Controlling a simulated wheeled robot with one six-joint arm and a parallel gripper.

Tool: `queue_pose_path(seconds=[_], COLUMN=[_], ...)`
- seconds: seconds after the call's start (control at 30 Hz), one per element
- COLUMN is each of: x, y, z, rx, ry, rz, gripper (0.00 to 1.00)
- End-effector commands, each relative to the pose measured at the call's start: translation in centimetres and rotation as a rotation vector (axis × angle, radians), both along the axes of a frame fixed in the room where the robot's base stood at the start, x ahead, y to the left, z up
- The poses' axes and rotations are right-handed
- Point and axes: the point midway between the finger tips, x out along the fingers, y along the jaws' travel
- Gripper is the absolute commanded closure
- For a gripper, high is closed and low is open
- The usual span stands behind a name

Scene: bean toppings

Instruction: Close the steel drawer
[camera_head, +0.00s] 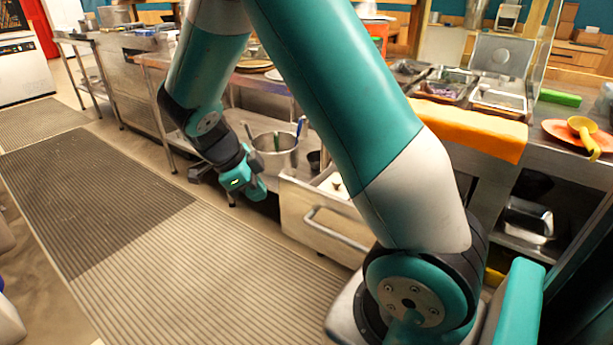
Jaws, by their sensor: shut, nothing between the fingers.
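The steel drawer (300,211) is under the counter, right of the picture's middle. It stands pulled out, with part of its inside showing above the front panel. A bar handle (322,232) runs across its front. My arm hides the drawer's right part. My gripper (256,188) is shut and empty, to the left of the drawer and apart from its front panel, low beside the counter.
A steel pot (272,143) with utensils stands on the lower shelf behind my gripper. Steel trays (447,84), an orange cloth (467,130) and an orange plate (560,131) with a yellow ladle lie on the counter. A ribbed mat (200,270) covers the clear floor at left.

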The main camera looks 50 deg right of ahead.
Motion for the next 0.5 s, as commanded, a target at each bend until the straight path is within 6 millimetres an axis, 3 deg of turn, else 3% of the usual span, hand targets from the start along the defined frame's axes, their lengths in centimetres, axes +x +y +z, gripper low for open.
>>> queue_pose_path(seconds=[0.1,0.2,0.5], x=[0.4,0.4,-0.5], y=[-2.6,-3.9,-5.9], z=[0.3,0.1,-2.2], rx=[-0.166,-0.258,-0.315], ry=[-0.063,-0.109,-0.138], rz=[-0.291,-0.44,-0.531], gripper=[1.0,1.0,1.0])
